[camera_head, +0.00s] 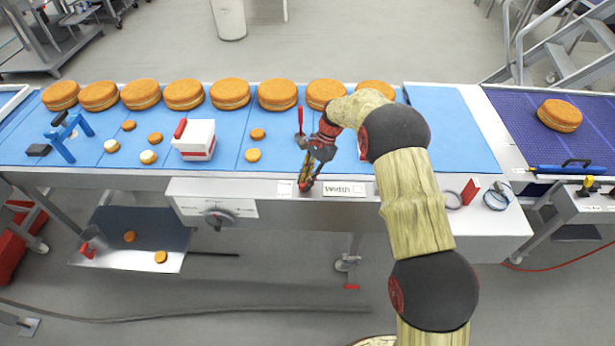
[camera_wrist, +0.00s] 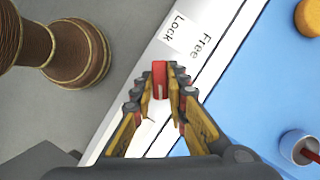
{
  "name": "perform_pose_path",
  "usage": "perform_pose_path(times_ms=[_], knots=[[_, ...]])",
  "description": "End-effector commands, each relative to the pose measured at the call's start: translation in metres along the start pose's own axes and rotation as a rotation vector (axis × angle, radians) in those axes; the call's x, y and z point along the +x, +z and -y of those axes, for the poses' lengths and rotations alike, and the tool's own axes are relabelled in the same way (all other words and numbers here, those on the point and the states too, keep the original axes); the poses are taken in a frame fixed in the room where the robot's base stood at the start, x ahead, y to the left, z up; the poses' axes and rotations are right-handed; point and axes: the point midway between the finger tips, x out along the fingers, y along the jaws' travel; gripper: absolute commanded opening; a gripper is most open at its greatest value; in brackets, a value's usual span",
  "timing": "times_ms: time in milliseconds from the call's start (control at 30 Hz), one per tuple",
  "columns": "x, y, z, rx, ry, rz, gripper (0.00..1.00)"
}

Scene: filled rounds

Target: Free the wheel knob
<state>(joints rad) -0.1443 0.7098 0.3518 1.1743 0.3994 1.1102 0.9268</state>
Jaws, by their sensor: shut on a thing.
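A small red knob (camera_wrist: 160,74) shows in the wrist view between my fingertips, by a white label (camera_wrist: 185,35) reading "Lock" and "Free". My gripper (camera_wrist: 163,88) is shut on this red knob, with a finger on either side. In the head view my gripper (camera_head: 305,186) points down at the front rail of the conveyor, between a small white label (camera_head: 284,188) and the "Width" label (camera_head: 344,189). The knob itself is hidden there by the fingers. Which way the knob points against the label is hard to tell.
Round cakes (camera_head: 230,93) line the back of the blue belt (camera_head: 360,100). A white box with a red top edge (camera_head: 195,138) and a blue stand (camera_head: 70,137) are left of my gripper. A black dial (camera_head: 217,217) sits on the front panel. Small discs lie about.

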Motion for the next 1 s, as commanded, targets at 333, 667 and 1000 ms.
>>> perform_pose_path(times_ms=[333, 667, 1000], knots=[[-0.0013, 0.0012, 0.0037, -0.307, 0.125, -0.002, 0.00], [-0.0004, 0.0018, 0.0053, -0.590, 0.242, -0.002, 0.00], [0.0003, 0.0027, 0.0061, -0.804, 0.331, -0.002, 0.00]])
